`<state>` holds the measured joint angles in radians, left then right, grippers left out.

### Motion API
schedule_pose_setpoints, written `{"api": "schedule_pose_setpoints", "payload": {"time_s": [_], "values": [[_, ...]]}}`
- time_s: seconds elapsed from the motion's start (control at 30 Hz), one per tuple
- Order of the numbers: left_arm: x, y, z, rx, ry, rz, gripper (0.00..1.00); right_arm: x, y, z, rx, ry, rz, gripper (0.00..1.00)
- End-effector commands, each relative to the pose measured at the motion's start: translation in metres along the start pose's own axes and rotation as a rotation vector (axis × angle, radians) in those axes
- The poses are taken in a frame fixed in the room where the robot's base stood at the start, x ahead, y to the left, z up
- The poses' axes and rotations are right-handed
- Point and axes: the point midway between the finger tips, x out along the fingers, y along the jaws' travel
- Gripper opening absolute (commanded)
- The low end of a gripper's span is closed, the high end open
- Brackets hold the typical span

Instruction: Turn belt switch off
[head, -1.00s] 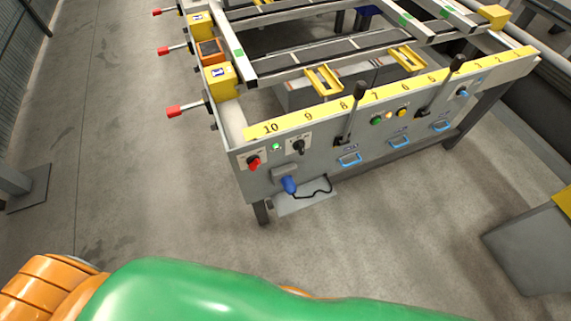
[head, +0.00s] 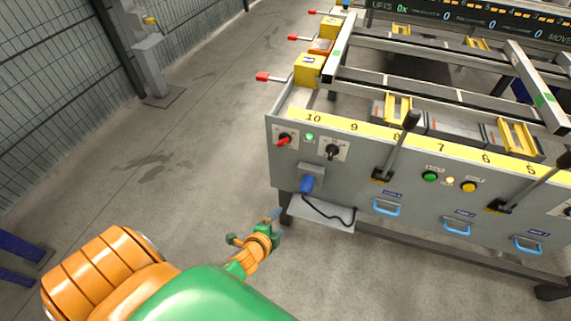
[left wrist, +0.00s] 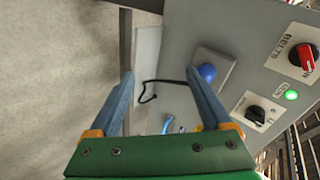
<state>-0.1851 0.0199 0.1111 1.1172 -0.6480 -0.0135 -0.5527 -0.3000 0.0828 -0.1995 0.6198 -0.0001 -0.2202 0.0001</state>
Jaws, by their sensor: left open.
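The belt switch (head: 284,140) is a red rotary knob on a white plate at the left end of the grey panel. It also shows in the left wrist view (left wrist: 304,57) at the upper right, with a label reading BELTS. In the head view its red handle slants. A small green light (head: 309,137) glows beside it. My left gripper (head: 274,221) is open and empty, low in front of the panel's left end and apart from the switch. In the left wrist view its two blue-grey fingers (left wrist: 159,74) are spread. My right gripper is not in view.
A black knob (head: 333,152) sits right of the light. Tall levers (head: 396,147) and blue handles (head: 386,208) stick out farther right.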

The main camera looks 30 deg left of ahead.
Motion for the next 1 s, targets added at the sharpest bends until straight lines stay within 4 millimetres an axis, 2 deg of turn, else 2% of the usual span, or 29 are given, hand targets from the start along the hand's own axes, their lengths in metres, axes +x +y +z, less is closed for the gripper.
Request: {"api": "schedule_pose_setpoints", "payload": {"time_s": [0.03, 0.17, 0.3, 0.4, 0.53, 0.7, 0.83, 1.0], "values": [[0.015, -0.016, 0.000, 0.091, 0.011, -0.080, 0.82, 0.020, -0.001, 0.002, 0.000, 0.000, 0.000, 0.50], [0.025, -0.082, -0.002, 0.397, -0.007, -0.301, 0.82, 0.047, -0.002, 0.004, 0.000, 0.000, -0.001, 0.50], [0.018, -0.144, 0.001, 0.742, -0.109, -0.512, 0.82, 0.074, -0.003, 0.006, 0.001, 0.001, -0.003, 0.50], [0.007, -0.176, 0.004, 0.946, -0.204, -0.609, 0.82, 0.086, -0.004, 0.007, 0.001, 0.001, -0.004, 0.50], [0.008, -0.200, 0.003, 1.038, -0.252, -0.643, 0.82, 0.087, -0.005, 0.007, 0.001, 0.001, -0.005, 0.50], [0.036, -0.220, -0.001, 1.034, -0.250, -0.640, 0.82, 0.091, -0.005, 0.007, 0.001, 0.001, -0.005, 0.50], [0.051, -0.230, -0.002, 1.032, -0.248, -0.638, 0.82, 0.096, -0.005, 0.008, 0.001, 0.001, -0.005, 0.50], [0.054, -0.234, -0.003, 1.032, -0.247, -0.636, 0.82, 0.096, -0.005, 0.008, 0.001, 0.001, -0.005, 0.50]]}}
